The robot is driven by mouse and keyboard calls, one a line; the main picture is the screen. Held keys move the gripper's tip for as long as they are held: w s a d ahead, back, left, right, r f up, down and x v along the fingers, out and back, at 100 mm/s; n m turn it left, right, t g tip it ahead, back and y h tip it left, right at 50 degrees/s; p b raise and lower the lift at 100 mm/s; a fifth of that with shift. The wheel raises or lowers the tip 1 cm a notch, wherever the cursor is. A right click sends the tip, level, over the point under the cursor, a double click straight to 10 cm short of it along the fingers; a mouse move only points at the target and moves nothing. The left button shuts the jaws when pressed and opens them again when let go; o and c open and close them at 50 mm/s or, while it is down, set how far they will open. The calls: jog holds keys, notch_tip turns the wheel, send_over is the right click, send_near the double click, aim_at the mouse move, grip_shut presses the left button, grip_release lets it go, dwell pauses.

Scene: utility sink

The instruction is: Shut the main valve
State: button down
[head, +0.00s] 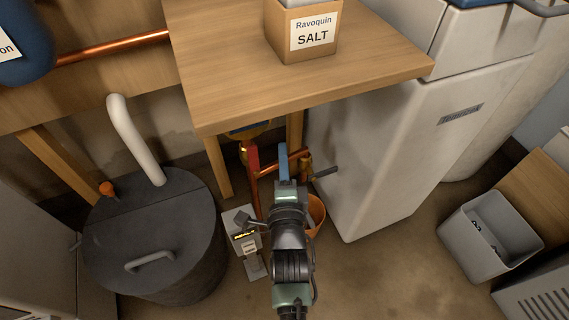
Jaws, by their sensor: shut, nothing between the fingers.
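Under the wooden table, copper pipework (268,172) carries a red upright handle or bar (253,168) and a blue upright piece (283,160). A brass fitting (305,163) with a dark lever (325,172) sits just right of them. No label shows which of these is the main valve. My gripper (285,186) is just in front of and below the blue piece, seen from behind and above. It is shut and empty. Its fingertips are mostly hidden, and I cannot tell whether it touches the pipework.
The wooden table (220,95) overhangs the pipes and bears a salt box (305,38). A white cabinet (375,150) stands close on the right, a dark lidded tank (150,235) on the left. A small grey device (243,230) and an orange bucket (317,212) are beside my arm.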

aim_at(252, 157)
jog(key=shift+s+a+r+p, duration=0.1)
jog(key=shift+s+a+p, duration=0.25)
jog(key=shift+a+p, duration=0.75)
jog(key=shift+s+a+p, duration=0.3)
jog(key=shift+a+p, duration=0.4)
jog(key=shift+p, duration=0.7)
